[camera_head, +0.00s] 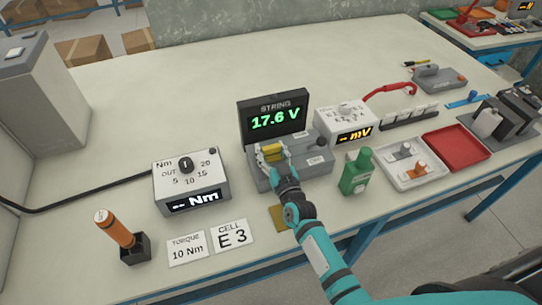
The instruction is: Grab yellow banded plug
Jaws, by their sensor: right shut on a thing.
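The yellow banded plug (272,148) is at the left part of the grey tester unit (318,166), just in front of the dark STRING display (274,119) reading 17.6 V. My right gripper (270,153) reaches in from the lower right and is shut on the plug. The fingers cover part of the plug, and I cannot tell whether it is still seated in the unit. My left gripper is not in view.
A torque box (191,185) stands to the left, with an orange-handled driver (116,228) in a dark holder. A green bottle (355,172), a white tray (388,178) and a red tray (455,148) are to the right.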

